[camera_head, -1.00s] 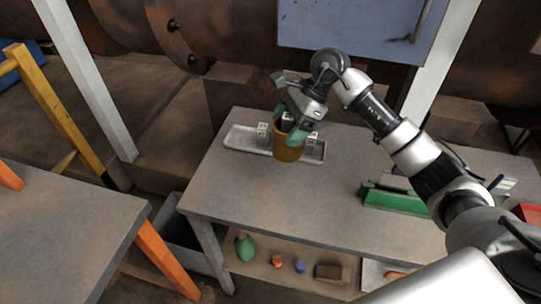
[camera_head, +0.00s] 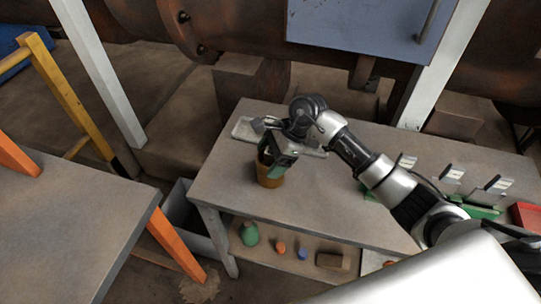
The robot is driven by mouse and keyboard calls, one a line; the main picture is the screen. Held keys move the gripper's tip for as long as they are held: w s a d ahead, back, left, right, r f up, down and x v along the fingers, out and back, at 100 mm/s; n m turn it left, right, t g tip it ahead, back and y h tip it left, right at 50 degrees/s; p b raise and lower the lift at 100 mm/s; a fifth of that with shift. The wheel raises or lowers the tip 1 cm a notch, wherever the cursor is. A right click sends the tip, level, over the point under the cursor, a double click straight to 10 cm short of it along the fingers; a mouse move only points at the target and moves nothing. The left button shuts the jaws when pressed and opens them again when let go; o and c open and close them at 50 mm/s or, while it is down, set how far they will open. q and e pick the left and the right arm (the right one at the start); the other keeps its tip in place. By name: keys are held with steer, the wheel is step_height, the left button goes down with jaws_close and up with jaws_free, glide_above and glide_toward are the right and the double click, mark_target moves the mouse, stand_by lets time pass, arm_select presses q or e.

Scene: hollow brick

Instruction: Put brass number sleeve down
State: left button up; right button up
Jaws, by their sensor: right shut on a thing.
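The brass number sleeve (camera_head: 270,178) is a brown-orange cylinder near the left front part of the grey table (camera_head: 330,205). It stands about upright. My right gripper (camera_head: 270,160) reaches down to its top from above and is shut on it. I cannot tell whether the sleeve's bottom touches the table top. The gripper hides part of the sleeve's upper rim. My left gripper is not in view.
A pale shallow tray (camera_head: 243,130) lies behind the sleeve, partly hidden by my arm. A green holder (camera_head: 483,212) and a red bin (camera_head: 527,215) are at the right. A lower shelf (camera_head: 268,236) holds a green bottle (camera_head: 250,234) and small items. Table room right of the sleeve is clear.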

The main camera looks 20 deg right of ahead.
steer(key=o, duration=1.5)
steer(key=shift+d+r, duration=0.1)
steer(key=shift+r, duration=0.05)
steer(key=b+v, duration=0.2)
steer(key=v, duration=0.9)
steer(key=shift+d+r, duration=0.15)
steer(key=shift+r, duration=0.2)
